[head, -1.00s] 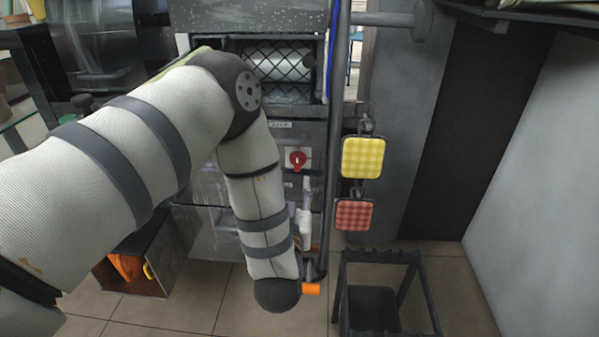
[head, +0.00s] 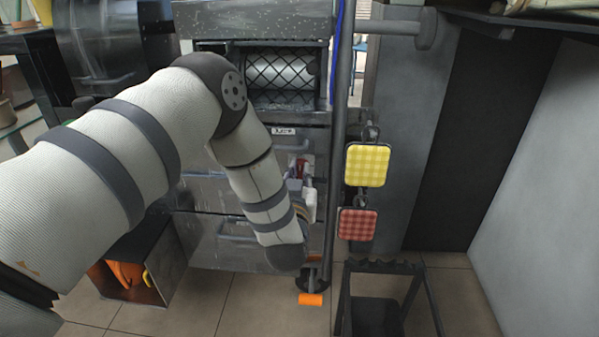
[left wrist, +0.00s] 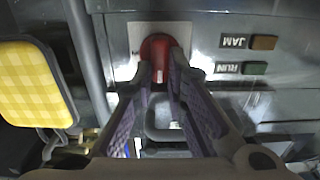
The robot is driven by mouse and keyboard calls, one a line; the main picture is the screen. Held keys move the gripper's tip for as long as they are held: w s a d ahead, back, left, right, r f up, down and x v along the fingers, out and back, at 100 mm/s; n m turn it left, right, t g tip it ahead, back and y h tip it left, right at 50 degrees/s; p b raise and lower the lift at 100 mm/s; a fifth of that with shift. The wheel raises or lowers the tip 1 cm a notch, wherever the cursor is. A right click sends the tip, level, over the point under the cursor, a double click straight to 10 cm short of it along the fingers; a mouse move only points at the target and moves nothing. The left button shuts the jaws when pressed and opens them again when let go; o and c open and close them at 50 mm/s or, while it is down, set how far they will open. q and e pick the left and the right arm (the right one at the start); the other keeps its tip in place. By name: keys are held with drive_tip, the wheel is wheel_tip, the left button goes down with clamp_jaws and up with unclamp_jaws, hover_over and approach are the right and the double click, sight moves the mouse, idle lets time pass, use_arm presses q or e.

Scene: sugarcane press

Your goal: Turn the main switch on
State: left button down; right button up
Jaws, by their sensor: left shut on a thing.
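The main switch is a red rotary knob (head: 303,164) on a pale plate on the grey front of the press. It also shows at the top middle of the left wrist view (left wrist: 158,46). My left gripper (head: 304,181) comes up to it from below in the head view and partly covers it. In the left wrist view my left gripper (left wrist: 161,72) has its fingertips on either side of the knob's grip, shut on it. I cannot tell which position the knob points to. My right gripper is not in view.
Buttons marked JAM (left wrist: 264,42) and RUN (left wrist: 255,68) sit beside the switch. A yellow checked pad (head: 367,165) and a red checked pad (head: 357,224) hang right of the post. A dark stand (head: 383,268) and an orange-ended pedal (head: 311,299) are below.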

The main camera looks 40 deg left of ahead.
use_arm(q)
drive_tip(key=shift+m, duration=0.3)
drive_tip(key=shift+d+r+m+p, duration=0.1)
drive_tip(key=shift+d+m+p, duration=0.05)
drive_tip(key=shift+m+p, duration=1.25)
drive_tip(key=shift+m, duration=0.3)
drive_tip(key=m, duration=0.1)
drive_tip(key=m+p, duration=0.1)
drive_tip(key=m, duration=0.2)
drive_tip(key=shift+w+d+f+m, duration=0.15)
drive_tip(key=shift+d+f+m, duration=0.1)
drive_tip(key=shift+m, duration=0.05)
drive_tip(key=m, duration=0.4)
drive_tip(key=shift+f+m+p, duration=0.25)
drive_tip(key=shift+m+p, duration=0.05)
drive_tip(key=shift+p, duration=0.05)
drive_tip(key=m, duration=0.4)
drive_tip(key=shift+f+m+b, duration=0.25)
drive_tip(key=shift+m+b, duration=0.05)
drive_tip(key=shift+b, duration=0.1)
